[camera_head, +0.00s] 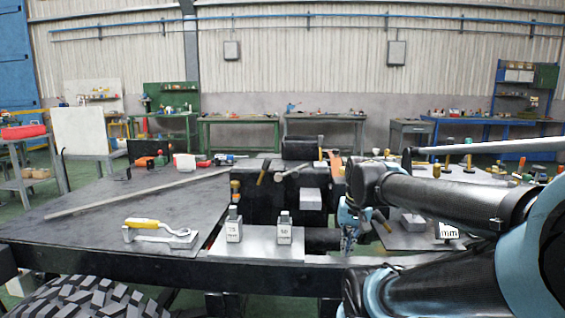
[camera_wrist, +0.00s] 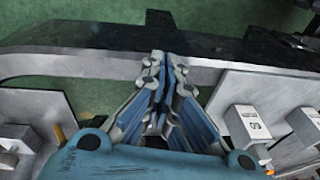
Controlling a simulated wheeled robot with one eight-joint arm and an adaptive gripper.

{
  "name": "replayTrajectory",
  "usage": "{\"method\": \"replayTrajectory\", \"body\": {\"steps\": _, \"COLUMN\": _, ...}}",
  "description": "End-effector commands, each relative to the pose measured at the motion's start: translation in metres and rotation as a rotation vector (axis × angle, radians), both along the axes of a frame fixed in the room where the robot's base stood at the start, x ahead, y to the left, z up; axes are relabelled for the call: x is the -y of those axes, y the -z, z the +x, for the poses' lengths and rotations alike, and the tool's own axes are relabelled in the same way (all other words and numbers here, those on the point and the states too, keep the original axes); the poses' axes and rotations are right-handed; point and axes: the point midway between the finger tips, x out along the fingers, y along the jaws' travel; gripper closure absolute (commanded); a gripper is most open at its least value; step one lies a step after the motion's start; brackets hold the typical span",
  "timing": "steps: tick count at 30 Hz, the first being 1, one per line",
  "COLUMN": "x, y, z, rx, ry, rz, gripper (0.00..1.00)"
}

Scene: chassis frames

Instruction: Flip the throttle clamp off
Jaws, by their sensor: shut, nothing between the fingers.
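My gripper (camera_head: 349,238) is low over the middle of the chassis frame, right of the plate with two labelled blocks. In the wrist view my gripper's fingers (camera_wrist: 162,62) are together and empty, above the dark frame rail. A toggle clamp with a yellow handle (camera_head: 142,222) lies on a metal base plate (camera_head: 180,240) at the left of the table; the handle lies nearly flat. My gripper is well to the right of it and not touching it. No readable label says which fixture is the throttle clamp. My arm hides part of the right side.
Two labelled blocks (camera_head: 234,231) (camera_head: 284,233) stand on a metal plate left of my gripper. A labelled block (camera_wrist: 247,125) also shows in the wrist view. A black machine block (camera_head: 265,205) rises behind. A long bar (camera_head: 125,192) lies across the table at left.

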Motion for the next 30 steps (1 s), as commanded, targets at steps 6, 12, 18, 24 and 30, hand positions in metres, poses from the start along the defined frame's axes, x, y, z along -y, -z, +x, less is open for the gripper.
{"method": "replayTrajectory", "body": {"steps": 6, "x": -0.023, "y": -0.064, "z": 0.058, "rx": -0.054, "ry": 0.206, "rz": 0.127, "gripper": 1.0}}
{"method": "replayTrajectory", "body": {"steps": 12, "x": -0.047, "y": -0.113, "z": 0.113, "rx": -0.122, "ry": 0.389, "rz": 0.235, "gripper": 1.0}}
{"method": "replayTrajectory", "body": {"steps": 18, "x": -0.071, "y": -0.155, "z": 0.173, "rx": -0.206, "ry": 0.569, "rz": 0.333, "gripper": 1.0}}
{"method": "replayTrajectory", "body": {"steps": 24, "x": -0.095, "y": -0.19, "z": 0.234, "rx": -0.305, "ry": 0.745, "rz": 0.418, "gripper": 1.0}}
{"method": "replayTrajectory", "body": {"steps": 30, "x": -0.119, "y": -0.217, "z": 0.298, "rx": -0.417, "ry": 0.915, "rz": 0.492, "gripper": 1.0}}
